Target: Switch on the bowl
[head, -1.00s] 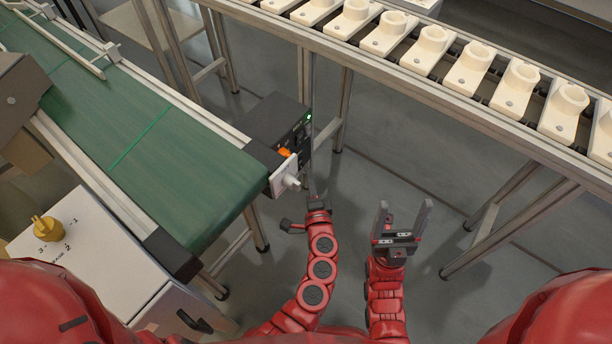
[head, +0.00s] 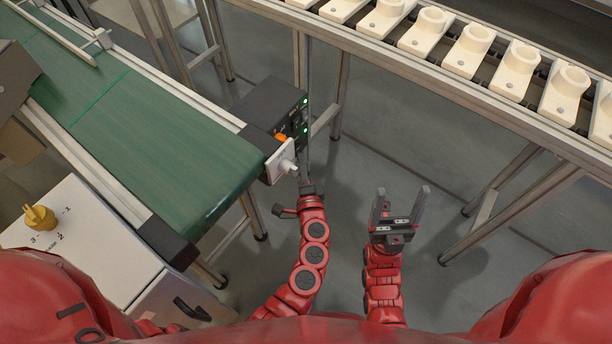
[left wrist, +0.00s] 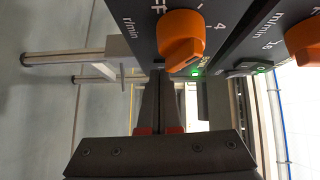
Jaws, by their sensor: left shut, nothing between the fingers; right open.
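A dark control box (head: 268,102) stands at the end of the green belt, with two green lights (head: 305,115) lit on its face. The left wrist view shows an orange knob (left wrist: 182,38) marked r/min, with a lit green lamp (left wrist: 195,73) and a small, hard-to-read label beside it. My left gripper (head: 305,168) is shut and empty, with its fingers (left wrist: 160,82) close to the panel just below this knob. They hide part of the panel, and I cannot tell whether they touch it. My right gripper (head: 402,195) is open and empty, away from the box.
A second orange knob (left wrist: 303,40), marked m/min, has a dark rocker switch (left wrist: 243,68) and a green lamp (left wrist: 262,70) near it. A rail with cream holders (head: 470,50) runs along the back.

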